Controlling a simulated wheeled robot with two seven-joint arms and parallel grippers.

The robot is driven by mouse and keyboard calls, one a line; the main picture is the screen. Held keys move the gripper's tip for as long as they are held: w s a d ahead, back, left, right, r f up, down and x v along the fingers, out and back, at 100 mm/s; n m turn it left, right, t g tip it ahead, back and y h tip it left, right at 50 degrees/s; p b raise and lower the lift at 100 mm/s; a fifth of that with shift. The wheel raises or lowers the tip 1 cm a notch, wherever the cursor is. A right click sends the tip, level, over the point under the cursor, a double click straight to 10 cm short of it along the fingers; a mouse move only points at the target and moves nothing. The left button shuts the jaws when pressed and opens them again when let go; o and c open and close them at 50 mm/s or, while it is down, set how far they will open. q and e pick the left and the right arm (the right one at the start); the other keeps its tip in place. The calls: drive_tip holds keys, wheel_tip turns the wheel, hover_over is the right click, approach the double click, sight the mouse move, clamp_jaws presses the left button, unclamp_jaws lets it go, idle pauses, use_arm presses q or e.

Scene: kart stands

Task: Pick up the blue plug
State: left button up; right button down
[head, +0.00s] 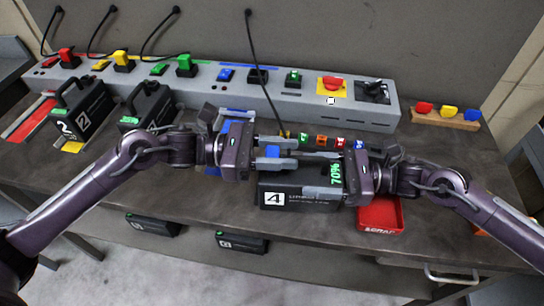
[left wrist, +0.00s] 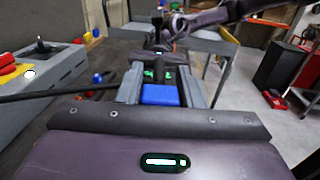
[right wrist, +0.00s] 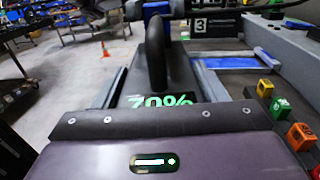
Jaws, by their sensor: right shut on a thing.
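The blue plug (head: 272,151) shows between the fingers of my left gripper (head: 278,152), at the left end of black battery 4 (head: 300,198). In the left wrist view the blue plug (left wrist: 160,95) lies between the two fingers, which stand apart on either side of it. My left gripper looks open around it. My right gripper (head: 318,168) is shut on battery 4 from the right. In the right wrist view the battery's dark handle (right wrist: 157,50) rises between the fingers, above a green 70% readout. The plug's underside is hidden.
A grey charging strip (head: 215,90) with coloured sockets and plugs runs along the back. A black cable (head: 258,70) hangs down behind the grippers. Battery 2 (head: 85,118) stands left, a red tray (head: 380,214) right. Small coloured blocks (head: 321,141) sit behind the right gripper.

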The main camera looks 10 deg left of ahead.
use_arm(q)
drive_tip(key=c, duration=0.5)
drive_tip(key=shift+r, duration=0.1)
wheel_tip(320, 180, up, 10)
use_arm(e)
drive_tip(key=shift+c, duration=1)
unclamp_jaws()
